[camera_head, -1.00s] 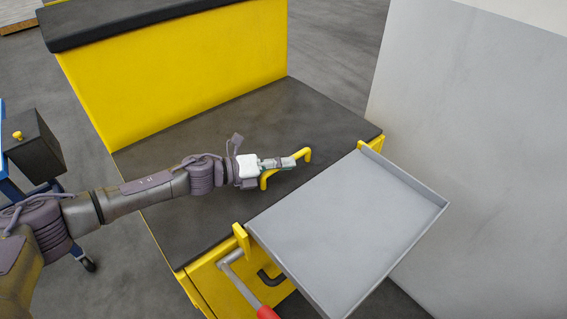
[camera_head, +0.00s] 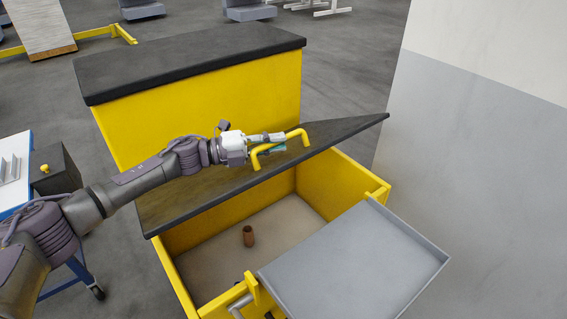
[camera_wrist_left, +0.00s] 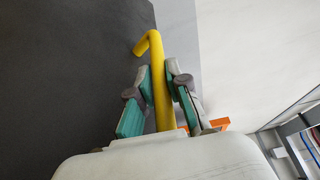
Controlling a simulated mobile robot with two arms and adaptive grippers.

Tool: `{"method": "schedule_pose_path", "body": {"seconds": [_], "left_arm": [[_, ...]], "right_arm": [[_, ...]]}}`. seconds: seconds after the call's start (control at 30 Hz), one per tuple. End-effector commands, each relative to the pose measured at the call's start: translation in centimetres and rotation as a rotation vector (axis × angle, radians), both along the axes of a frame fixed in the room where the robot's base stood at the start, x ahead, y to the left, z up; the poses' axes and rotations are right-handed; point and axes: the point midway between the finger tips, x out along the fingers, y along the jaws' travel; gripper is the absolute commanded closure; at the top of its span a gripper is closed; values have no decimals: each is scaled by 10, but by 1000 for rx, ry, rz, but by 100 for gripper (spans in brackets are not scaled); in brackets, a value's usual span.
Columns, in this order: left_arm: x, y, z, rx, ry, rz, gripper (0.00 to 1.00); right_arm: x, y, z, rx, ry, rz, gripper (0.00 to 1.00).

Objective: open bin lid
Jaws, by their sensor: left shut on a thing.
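The yellow bin (camera_head: 337,186) stands in the middle of the head view, with its dark lid (camera_head: 345,131) tilted up, front edge raised. The bin's inside shows below the lid. My left gripper (camera_head: 268,142) is shut on the yellow lid handle (camera_head: 297,133). In the left wrist view the handle (camera_wrist_left: 158,85) runs between the green-padded fingers (camera_wrist_left: 156,105), beside the dark lid (camera_wrist_left: 75,75). My right gripper is not in view.
A small brown cylinder (camera_head: 248,236) stands on the bin floor. A grey tray (camera_head: 355,262) juts from the bin's front. A grey wall (camera_head: 480,150) is at the right, a blue cart (camera_head: 75,270) at the left.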

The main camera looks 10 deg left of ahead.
Motion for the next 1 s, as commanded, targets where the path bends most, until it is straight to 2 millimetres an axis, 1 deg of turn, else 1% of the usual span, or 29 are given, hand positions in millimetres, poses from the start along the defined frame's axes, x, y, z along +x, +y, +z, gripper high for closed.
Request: {"method": "schedule_pose_path", "body": {"seconds": [0.03, 0.2, 0.37, 0.67, 0.7, 0.83, 0.87, 1.0], "left_arm": [[5, 5, 10, -17, 8, 6, 100], [13, 12, 22, -47, 39, 5, 100], [15, 14, 25, -58, 50, 3, 100], [15, 14, 25, -58, 51, 4, 100], [15, 14, 25, -58, 51, 4, 82], [15, 14, 24, -57, 52, 3, 61], [15, 14, 24, -56, 52, 3, 59], [14, 14, 23, -56, 52, 3, 59]], "right_arm": [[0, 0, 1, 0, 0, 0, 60], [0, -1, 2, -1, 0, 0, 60], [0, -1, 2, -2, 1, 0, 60], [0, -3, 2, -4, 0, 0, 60], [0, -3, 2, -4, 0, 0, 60], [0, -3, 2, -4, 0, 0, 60], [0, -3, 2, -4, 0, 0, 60], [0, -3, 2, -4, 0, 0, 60]]}}
